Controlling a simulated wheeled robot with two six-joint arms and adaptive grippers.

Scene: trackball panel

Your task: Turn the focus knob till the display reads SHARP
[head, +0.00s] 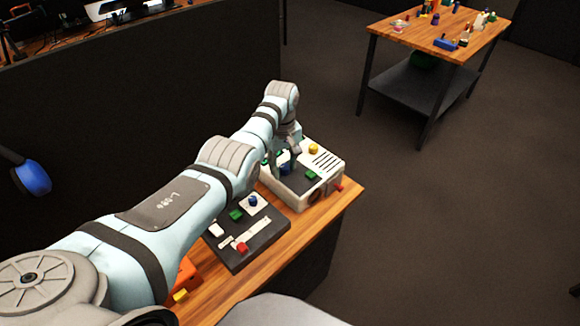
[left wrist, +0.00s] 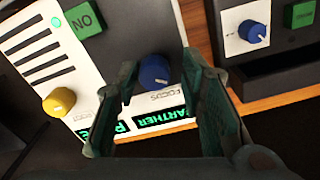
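My right gripper is not in view.
The panel also carries a yellow knob (left wrist: 59,102) and a green NO plate (left wrist: 83,20). A dark panel (head: 258,247) with a blue knob, green button and red piece stands beside it on the wooden table (head: 335,204). A second table (head: 425,40) stands far off; floor lies between.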

